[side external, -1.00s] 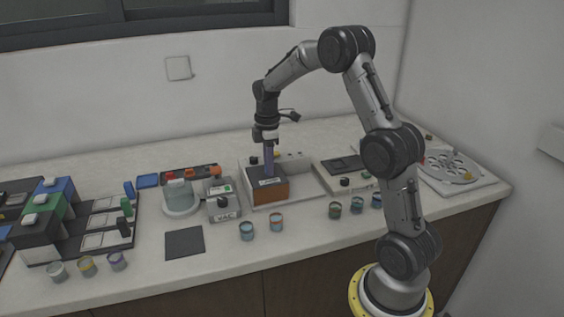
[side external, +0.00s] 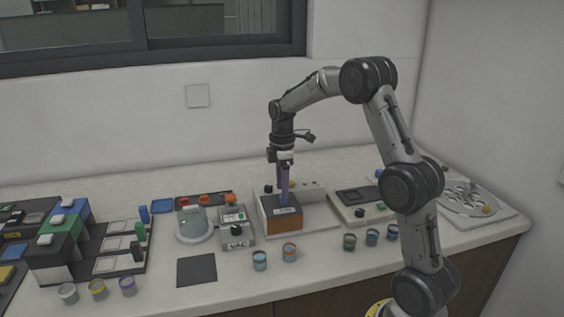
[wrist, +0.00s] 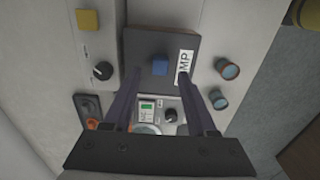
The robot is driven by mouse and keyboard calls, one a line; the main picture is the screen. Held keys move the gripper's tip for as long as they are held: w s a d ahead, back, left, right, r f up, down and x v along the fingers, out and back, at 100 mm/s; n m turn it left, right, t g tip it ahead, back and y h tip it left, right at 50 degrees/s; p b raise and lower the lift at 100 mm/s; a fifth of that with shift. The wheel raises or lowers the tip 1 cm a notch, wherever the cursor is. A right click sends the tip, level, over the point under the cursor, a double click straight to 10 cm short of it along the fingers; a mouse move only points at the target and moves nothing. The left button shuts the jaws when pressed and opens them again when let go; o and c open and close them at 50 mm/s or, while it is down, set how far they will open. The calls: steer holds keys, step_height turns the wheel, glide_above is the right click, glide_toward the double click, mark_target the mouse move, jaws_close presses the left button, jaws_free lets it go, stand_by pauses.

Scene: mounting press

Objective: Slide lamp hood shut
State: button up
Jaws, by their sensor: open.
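The lamp hood (side external: 286,222) is a box with a dark top and an orange-brown front, sitting on a pale base. In the wrist view its dark top (wrist: 145,45) carries a blue knob (wrist: 160,66) and a white label, of which "MP" is readable. My gripper (side external: 283,200) points down over the hood in the side view. In the wrist view my gripper (wrist: 161,78) is open and empty, with one long dark finger on each side of the knob's line. I cannot tell how far the fingertips are above the hood's top.
A box marked VAC (side external: 236,240) and a clear-domed vessel (side external: 193,223) stand left of the hood. Small cups (side external: 289,252) stand in front. A panel with a dark plate (side external: 357,197) is to the right. A yellow button (wrist: 87,19) and black dial (wrist: 103,70) sit beside the hood.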

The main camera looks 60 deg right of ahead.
step_height(320, 180, up, 11)
stand_by(0.3)
steer(key=s+a+r+t, duration=0.2)
steer(key=s+a+r, duration=0.35)
steer(key=a, duration=0.25)
steer(key=s+a+r+t, duration=0.1)
steer(key=s+a+r, duration=0.3)
steer(key=s+a, duration=0.3)
steer(key=s+a+f+m+t, duration=0.2)
steer(key=s+a+f+m, duration=0.4)
steer(key=s+f+m, duration=0.3)
steer(key=s+f, duration=0.1)
steer(key=s, duration=0.1)
steer(key=shift+s+f+t, duration=0.25)
steer(key=shift+s+t, duration=0.05)
steer(key=shift+s, duration=0.1)
stand_by(1.3)
